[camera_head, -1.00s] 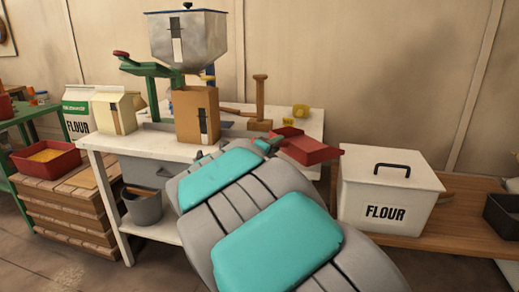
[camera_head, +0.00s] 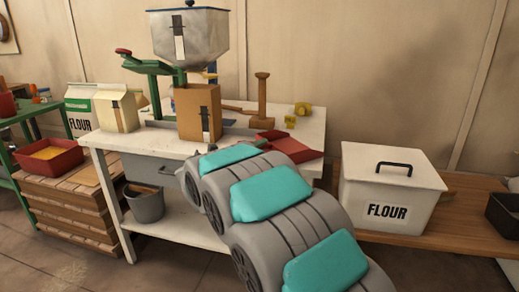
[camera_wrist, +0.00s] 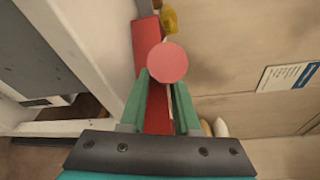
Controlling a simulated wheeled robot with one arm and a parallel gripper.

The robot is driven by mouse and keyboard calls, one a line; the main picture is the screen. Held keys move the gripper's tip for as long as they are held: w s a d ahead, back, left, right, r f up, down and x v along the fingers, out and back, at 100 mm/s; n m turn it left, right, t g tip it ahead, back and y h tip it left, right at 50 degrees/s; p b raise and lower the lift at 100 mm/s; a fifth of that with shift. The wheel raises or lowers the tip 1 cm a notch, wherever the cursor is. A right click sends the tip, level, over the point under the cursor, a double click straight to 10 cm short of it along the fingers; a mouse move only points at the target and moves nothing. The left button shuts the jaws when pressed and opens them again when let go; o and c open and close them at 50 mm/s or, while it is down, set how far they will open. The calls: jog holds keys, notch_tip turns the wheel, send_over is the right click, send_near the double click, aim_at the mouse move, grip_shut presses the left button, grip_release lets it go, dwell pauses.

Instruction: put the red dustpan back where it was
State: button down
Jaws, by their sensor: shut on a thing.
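The red dustpan (camera_head: 292,147) is at the right end of the white workbench (camera_head: 312,122); I cannot tell whether it touches the top. In the head view my arm hides most of my gripper and part of the dustpan. In the wrist view the green fingers of my gripper (camera_wrist: 163,82) are closed around a red part of the dustpan (camera_wrist: 147,40), which runs between and beyond them. A round, lighter red end (camera_wrist: 168,62) shows between the fingertips.
A mill with a metal hopper (camera_head: 188,42), a cardboard box (camera_head: 197,112) and a wooden mallet (camera_head: 262,98) stand on the bench. Small yellow items (camera_head: 302,109) lie near the dustpan. A white flour bin (camera_head: 390,190) stands right, with a gap between it and the bench.

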jog(key=c, duration=0.6)
grip_release()
jog(key=shift+f, duration=0.1)
jog(key=shift+c, duration=0.2)
